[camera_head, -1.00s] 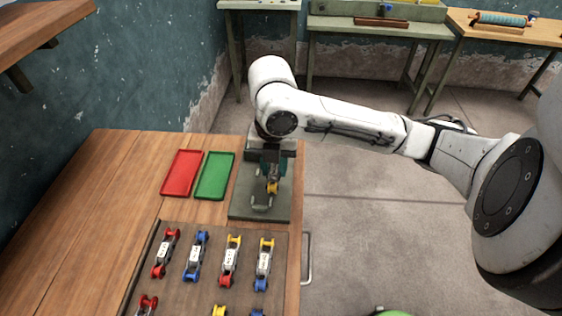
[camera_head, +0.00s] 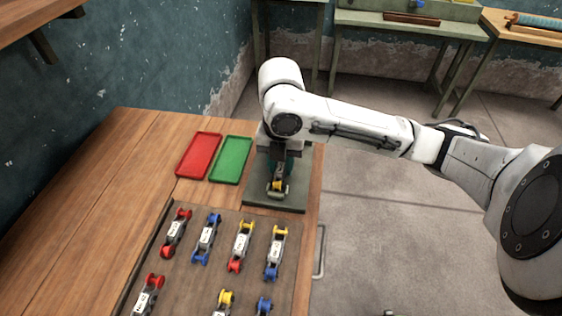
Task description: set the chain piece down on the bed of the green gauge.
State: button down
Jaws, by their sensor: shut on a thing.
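The green gauge (camera_head: 259,198) is a dark grey-green plate at the far right corner of the table, with a small pale grey fitting on its near part. My gripper (camera_head: 278,175) points down over the gauge, with teal fingers partly hidden under my wrist. It is shut on a chain piece (camera_head: 277,185), of which a yellow end and some grey show. The piece appears just behind or over the pale fitting. I cannot tell whether it touches the bed.
A red tray (camera_head: 199,155) and a green tray (camera_head: 231,159) lie left of the gauge. A brown mat (camera_head: 190,275) in front holds several chain pieces with red, blue and yellow ends. Bare tabletop (camera_head: 110,190) lies at the left.

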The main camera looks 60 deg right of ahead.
jog(key=c, duration=0.7)
grip_release()
jog(key=shift+c, duration=0.2)
notch_tip(320, 180, up, 11)
jog(key=shift+p, duration=0.45)
